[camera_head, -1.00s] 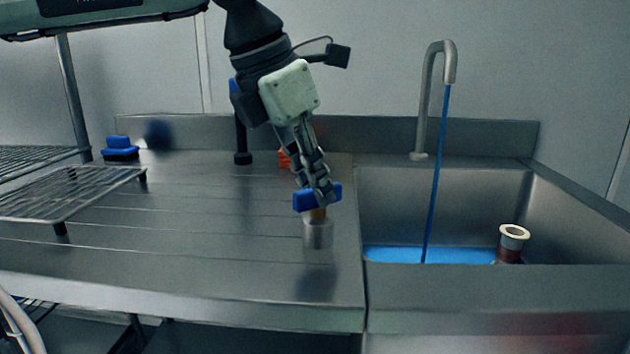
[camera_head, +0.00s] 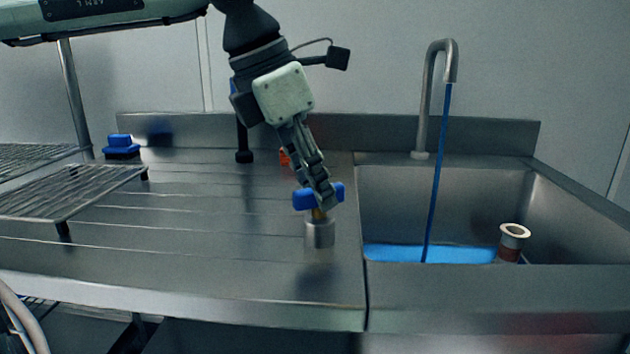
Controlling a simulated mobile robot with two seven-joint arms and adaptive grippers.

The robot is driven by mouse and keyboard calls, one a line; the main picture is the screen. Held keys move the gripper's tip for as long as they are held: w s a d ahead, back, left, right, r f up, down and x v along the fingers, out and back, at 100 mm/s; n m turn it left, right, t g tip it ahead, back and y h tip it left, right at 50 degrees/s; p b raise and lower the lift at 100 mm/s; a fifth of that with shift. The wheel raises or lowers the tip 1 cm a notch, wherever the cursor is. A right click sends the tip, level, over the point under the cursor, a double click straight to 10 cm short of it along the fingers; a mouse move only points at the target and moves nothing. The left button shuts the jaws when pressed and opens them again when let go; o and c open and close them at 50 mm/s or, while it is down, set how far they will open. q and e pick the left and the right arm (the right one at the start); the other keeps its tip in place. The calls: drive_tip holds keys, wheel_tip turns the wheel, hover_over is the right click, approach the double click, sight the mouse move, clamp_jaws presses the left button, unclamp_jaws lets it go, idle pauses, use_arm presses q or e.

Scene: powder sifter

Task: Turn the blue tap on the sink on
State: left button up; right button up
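The blue tap (camera_head: 303,200) is a blue bar handle on a short metal post on the counter, just left of the sink (camera_head: 510,190). My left gripper (camera_head: 324,201) reaches down from above, with its fingertips at the handle and covering its middle. The fingers look close together, but whether they grip the handle is hidden. A grey curved spout (camera_head: 427,100) stands behind the sink. A thin blue stream (camera_head: 437,170) runs from it into blue liquid (camera_head: 440,253) in the basin. My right gripper is out of view.
A wire rack (camera_head: 70,192) stands at the left of the metal counter (camera_head: 200,220). A blue object (camera_head: 120,146) sits at the back left. A cylinder with a pale rim (camera_head: 514,236) stands in the sink. An orange object (camera_head: 284,157) is behind my gripper.

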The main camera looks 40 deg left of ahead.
use_arm(q)
drive_tip(key=shift+o, duration=0.3)
drive_tip(key=shift+r, duration=0.4)
drive_tip(key=v, duration=1.1)
drive_tip(key=shift+s, duration=0.2)
